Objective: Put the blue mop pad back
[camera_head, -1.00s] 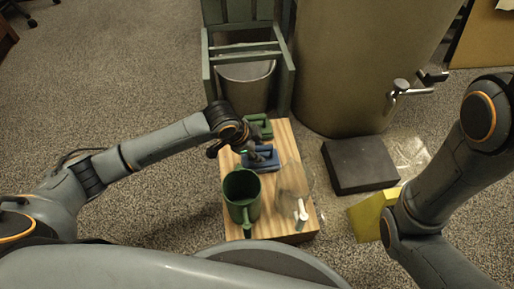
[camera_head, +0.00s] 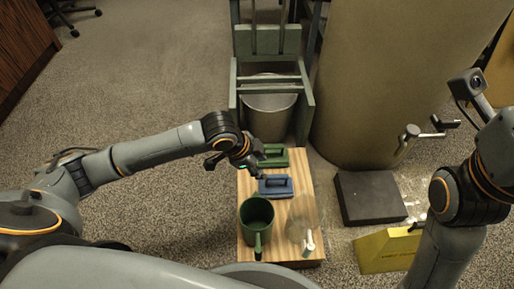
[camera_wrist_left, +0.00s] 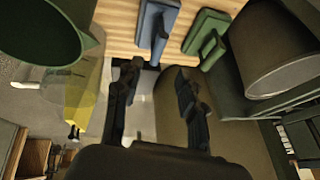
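The blue mop pad (camera_head: 276,188), a flat block with a handle, lies on the wooden board (camera_head: 244,190), between a green pad of the same shape (camera_head: 274,157) and a dark green jug (camera_head: 257,216). My left gripper (camera_head: 246,167) is above the board, up and left of the blue pad and apart from it. In the left wrist view its fingers (camera_wrist_left: 157,95) are spread with nothing between them, and the blue pad (camera_wrist_left: 157,25) and the green pad (camera_wrist_left: 205,38) lie beyond. My right arm shows at the right, but its gripper is out of view.
A clear vessel (camera_head: 299,232) stands beside the jug on the board. A metal bucket (camera_head: 268,112) sits in a green frame (camera_head: 310,110) behind. A large drum (camera_head: 375,110), a dark slab (camera_head: 368,199) and a yellow object (camera_head: 385,252) are to the right.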

